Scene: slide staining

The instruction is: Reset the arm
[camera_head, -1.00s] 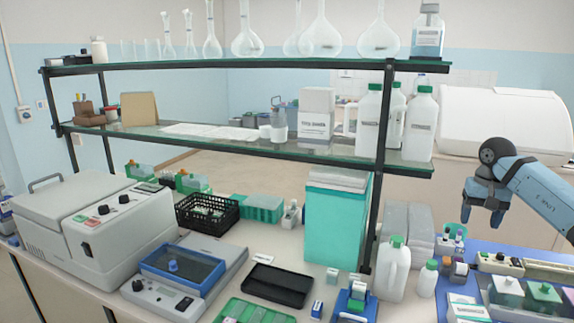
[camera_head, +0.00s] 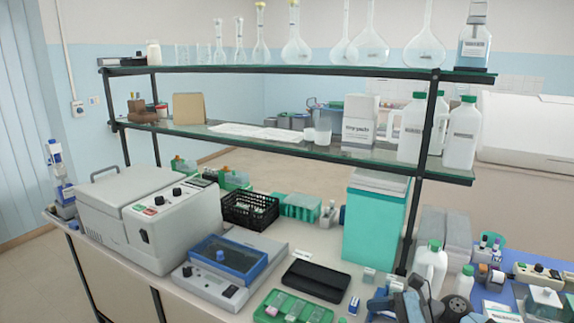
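My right arm shows low at the bottom right edge, with its dark round joint and grey-blue gripper (camera_head: 402,301) in front of the bench. The gripper overlaps the small items at the bench's front, and the gap between its fingers cannot be made out. I see nothing held in it. My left arm and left gripper are out of view.
A two-level glass shelf (camera_head: 300,70) with flasks and bottles stands over the bench. Below are a grey machine (camera_head: 165,215), a blue-framed device (camera_head: 228,258), a black tray (camera_head: 315,280), a green rack (camera_head: 290,308) and a teal box (camera_head: 375,220). White jugs stand at the right.

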